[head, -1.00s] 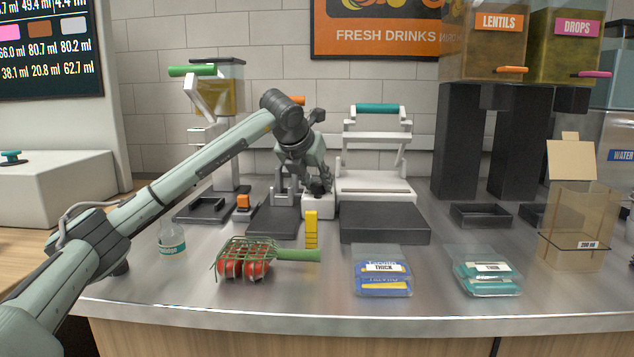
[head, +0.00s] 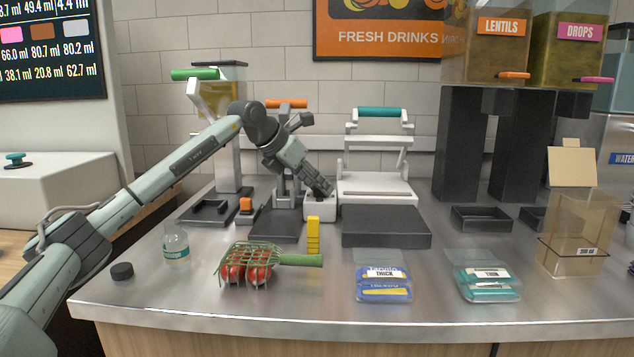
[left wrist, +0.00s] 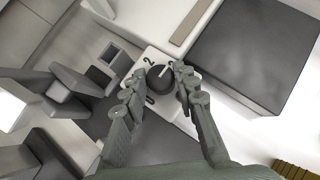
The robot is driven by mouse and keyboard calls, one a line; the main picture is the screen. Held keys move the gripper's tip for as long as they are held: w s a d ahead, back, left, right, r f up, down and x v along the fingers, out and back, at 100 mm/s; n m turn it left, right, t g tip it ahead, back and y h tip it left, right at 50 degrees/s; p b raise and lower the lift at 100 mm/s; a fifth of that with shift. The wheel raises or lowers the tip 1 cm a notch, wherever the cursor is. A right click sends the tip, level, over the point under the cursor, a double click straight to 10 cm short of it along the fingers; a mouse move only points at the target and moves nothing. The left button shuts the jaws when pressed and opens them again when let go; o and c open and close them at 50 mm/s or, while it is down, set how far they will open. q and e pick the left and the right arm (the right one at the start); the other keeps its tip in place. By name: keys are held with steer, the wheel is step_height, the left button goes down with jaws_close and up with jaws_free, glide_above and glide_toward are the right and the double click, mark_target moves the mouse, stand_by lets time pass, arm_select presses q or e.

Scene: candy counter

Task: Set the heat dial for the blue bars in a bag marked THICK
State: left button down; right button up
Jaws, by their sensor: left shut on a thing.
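The bag of blue bars (head: 384,282) lies on the front of the steel counter, with a white label reading THICK. The heat dial (left wrist: 158,80) is a dark round knob on a white plate, with marks around it including a 2 and a 0. In the head view the dial's small white box (head: 320,209) stands beside the white press with the teal handle (head: 379,113). My left gripper (head: 330,192) reaches down to this box and hides the knob. In the left wrist view its two fingers (left wrist: 158,84) are shut on the dial from both sides. My right gripper is out of view.
A yellow block stack (head: 313,236) stands just before the dial box. A dark slab (head: 386,228) sits before the press.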

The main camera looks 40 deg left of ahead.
arm_select(q)
steer(key=shift+r, duration=0.1)
steer(key=c, duration=1.2)
jaws_free()
steer(key=v, duration=1.2)
